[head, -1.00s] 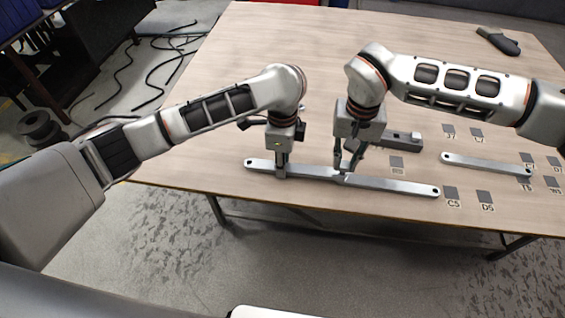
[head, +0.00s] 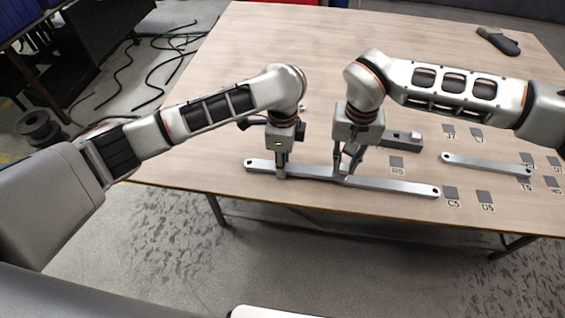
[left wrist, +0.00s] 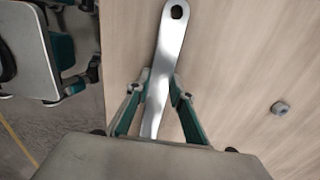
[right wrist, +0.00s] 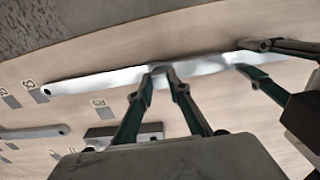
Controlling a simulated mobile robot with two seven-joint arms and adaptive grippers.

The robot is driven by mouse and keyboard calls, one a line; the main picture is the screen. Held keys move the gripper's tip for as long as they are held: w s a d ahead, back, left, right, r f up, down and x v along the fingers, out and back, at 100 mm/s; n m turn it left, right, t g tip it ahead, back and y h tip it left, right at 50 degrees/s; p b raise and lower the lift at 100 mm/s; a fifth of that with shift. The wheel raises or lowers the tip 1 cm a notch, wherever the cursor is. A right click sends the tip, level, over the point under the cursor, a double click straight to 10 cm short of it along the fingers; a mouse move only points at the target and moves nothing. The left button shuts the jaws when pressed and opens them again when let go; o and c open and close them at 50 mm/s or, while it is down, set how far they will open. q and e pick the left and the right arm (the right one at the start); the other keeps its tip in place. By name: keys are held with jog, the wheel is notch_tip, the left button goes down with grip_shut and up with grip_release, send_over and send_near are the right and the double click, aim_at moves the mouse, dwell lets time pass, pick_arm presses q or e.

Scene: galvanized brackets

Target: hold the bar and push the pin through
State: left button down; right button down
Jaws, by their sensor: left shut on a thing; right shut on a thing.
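A flat silver bar (head: 260,165) lies along the table's front edge, with a hole at its left end. My left gripper (head: 282,174) is shut on it, and the bar runs between its fingers in the left wrist view (left wrist: 160,80). A second silver bar (head: 400,186) continues to the right, and the two meet under my right gripper (head: 345,173). In the right wrist view, my right gripper (right wrist: 163,72) is shut at this joint on a small grey piece, apparently the pin, mostly hidden by the fingertips. How deep the pin sits cannot be told.
A grey block (head: 400,140) lies just behind my right gripper. Another silver bar (head: 485,164) lies at the right among dark labelled squares (head: 450,193). A small grey round part (left wrist: 280,107) lies on the table. A dark tool (head: 497,40) is at the back right.

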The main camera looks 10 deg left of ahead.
jog(key=shift+f, duration=0.4)
jog(key=c, duration=1.8)
grip_release()
jog(key=shift+r, duration=0.1)
jog(key=shift+r, duration=2.9)
pick_arm(q)
jog(key=c, duration=1.7)
grip_release()
